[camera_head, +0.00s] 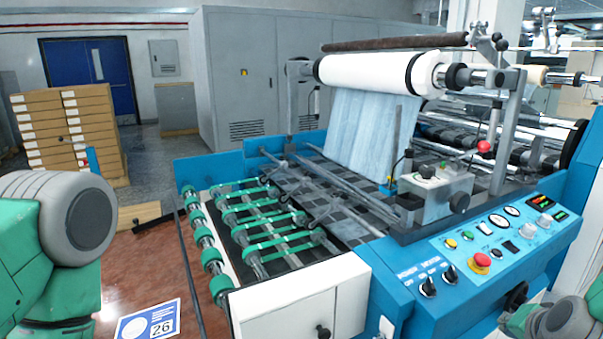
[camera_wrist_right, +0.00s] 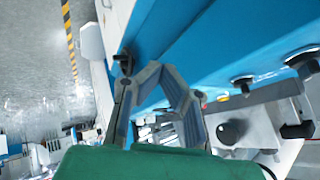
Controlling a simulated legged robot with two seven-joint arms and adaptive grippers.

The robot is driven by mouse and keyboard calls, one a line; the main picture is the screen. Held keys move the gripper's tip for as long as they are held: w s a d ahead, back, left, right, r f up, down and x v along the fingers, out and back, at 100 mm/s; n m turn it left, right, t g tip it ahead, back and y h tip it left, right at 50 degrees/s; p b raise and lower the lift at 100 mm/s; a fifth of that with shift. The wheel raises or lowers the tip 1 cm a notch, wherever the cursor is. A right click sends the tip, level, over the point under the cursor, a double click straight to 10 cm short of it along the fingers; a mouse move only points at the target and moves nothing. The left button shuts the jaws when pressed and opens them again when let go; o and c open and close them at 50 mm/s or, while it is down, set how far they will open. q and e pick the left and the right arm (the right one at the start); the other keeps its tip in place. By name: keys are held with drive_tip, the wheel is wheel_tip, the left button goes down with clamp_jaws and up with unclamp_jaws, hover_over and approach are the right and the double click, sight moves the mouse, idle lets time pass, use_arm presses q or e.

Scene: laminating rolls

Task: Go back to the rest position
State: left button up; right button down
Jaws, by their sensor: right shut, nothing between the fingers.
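My right gripper (camera_wrist_right: 156,74) shows in the right wrist view, its grey fingers drawn together at the tips with nothing between them. It is in front of the blue side of the laminating machine, near a black knob (camera_wrist_right: 125,60); whether it touches is unclear. In the head view, only a green and grey part of my right arm shows at the lower right corner, beside the control panel (camera_head: 510,235). My left arm shows as a large green and grey link at the left edge. My left gripper is out of view.
The laminating machine (camera_head: 375,268) fills the middle and right, with a white film roll (camera_head: 370,70), green-banded rollers (camera_head: 262,225) and a red emergency button (camera_head: 481,262). Stacked boxes (camera_head: 68,130) stand at the left. Reddish floor (camera_head: 150,265) is open between my left arm and the machine.

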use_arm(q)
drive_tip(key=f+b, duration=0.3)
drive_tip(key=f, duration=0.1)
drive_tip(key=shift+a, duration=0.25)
use_arm(e)
drive_tip(key=s+a+f+n+g+y, duration=0.1)
drive_tip(key=s+a+f+n+g, duration=0.3)
drive_tip(key=s+f, duration=0.7)
drive_tip(key=s+a+f+n+g+y, duration=0.1)
drive_tip(key=s+a+f+n+g, duration=0.2)
drive_tip(key=s, duration=1.4)
drive_tip(key=a+f+n, duration=0.4)
drive_tip(key=a+f, duration=0.1)
drive_tip(key=f, duration=0.2)
drive_tip(key=shift+a+f+g, duration=0.15)
drive_tip(key=shift+f+g, duration=0.2)
drive_tip(key=shift+g, duration=0.05)
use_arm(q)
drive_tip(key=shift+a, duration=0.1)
use_arm(e)
drive_tip(key=shift+a, duration=0.15)
